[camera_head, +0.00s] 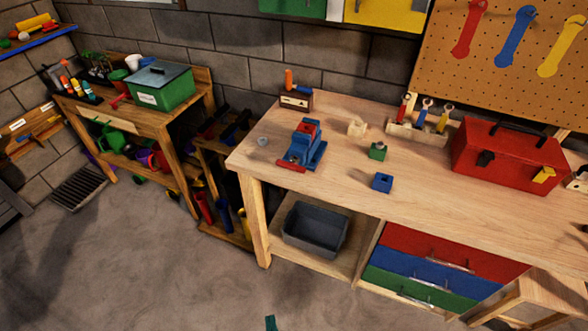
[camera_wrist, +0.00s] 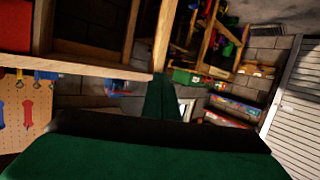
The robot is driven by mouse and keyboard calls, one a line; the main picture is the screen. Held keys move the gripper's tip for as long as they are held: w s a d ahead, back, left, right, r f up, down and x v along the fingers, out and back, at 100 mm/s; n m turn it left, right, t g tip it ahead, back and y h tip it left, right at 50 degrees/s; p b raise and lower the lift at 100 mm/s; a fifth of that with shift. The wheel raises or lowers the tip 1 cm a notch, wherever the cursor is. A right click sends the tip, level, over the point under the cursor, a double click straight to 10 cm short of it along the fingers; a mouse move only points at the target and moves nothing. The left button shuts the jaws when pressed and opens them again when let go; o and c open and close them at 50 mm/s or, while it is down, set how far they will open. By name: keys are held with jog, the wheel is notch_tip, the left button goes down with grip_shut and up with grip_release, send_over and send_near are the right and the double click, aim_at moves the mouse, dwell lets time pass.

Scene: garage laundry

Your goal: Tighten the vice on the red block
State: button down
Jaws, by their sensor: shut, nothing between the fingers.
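The blue vice (camera_head: 303,150) stands on the workbench near its left end. The red block (camera_head: 311,126) sits at the top of the vice, between its jaws as far as I can tell; any small gap is too fine to see. A red handle bar (camera_head: 290,166) is at the vice's front, near the bench edge. My gripper (camera_wrist: 165,98) shows green fingers together, shut and empty. In the head view only a green tip (camera_head: 271,322) shows at the bottom edge, low in front of the bench and well away from the vice. The vice is not recognisable in the wrist view.
The workbench (camera_head: 240,160) also carries a green block (camera_head: 378,151), a blue block (camera_head: 382,182), a pale wooden piece (camera_head: 356,128) and a red toolbox (camera_head: 505,155). A grey bin (camera_head: 315,230) sits on the shelf below. The floor in front is clear.

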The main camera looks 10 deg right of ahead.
jog(key=w+d+r+h, duration=0.2)
jog(key=w, duration=0.9)
notch_tip(320, 180, up, 18)
jog(key=m+g+h, duration=0.2)
jog(key=m+h, duration=0.5)
jog(key=m, duration=0.1)
send_over(296, 169)
jog(key=s, duration=0.3)
jog(key=f, duration=0.3)
jog(key=shift+w+a+f, duration=0.1)
jog(key=shift+w+a, duration=0.15)
jog(key=shift+w, duration=0.15)
jog(key=shift+w+f, duration=0.1)
jog(key=shift+f, duration=0.45)
jog(key=shift+d, duration=0.1)
jog(key=shift+f+y, duration=0.1)
jog(key=shift+y, duration=0.3)
